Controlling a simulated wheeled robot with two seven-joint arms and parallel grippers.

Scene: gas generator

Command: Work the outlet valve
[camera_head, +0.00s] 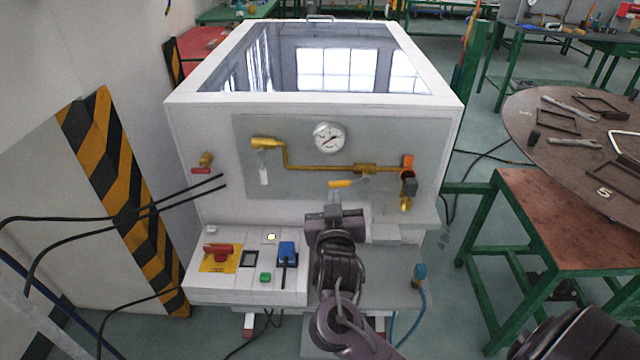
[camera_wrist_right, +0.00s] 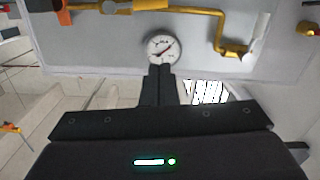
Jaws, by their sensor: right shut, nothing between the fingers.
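The white gas generator (camera_head: 182,140) stands ahead, with a grey front panel carrying a brass pipe (camera_head: 318,167) and a round gauge (camera_head: 329,137). A valve with an orange handle (camera_head: 408,163) sits at the pipe's right end, a yellow lever (camera_head: 341,183) below the pipe, and a red-handled valve (camera_head: 202,166) at the far left. No label shows which is the outlet valve. My right gripper (camera_head: 336,196) is just below the yellow lever, in front of the panel. In the wrist view its fingers (camera_wrist_right: 160,72) are together and empty, overlapping the gauge's edge. My left gripper is out of view.
A control shelf with a red switch (camera_head: 218,250) and a blue switch (camera_head: 287,252) juts out below the panel. Black cables (camera_head: 120,215) run in from the left. A round table (camera_head: 560,125) with tools stands at right. A blue hose fitting (camera_head: 419,272) is low right.

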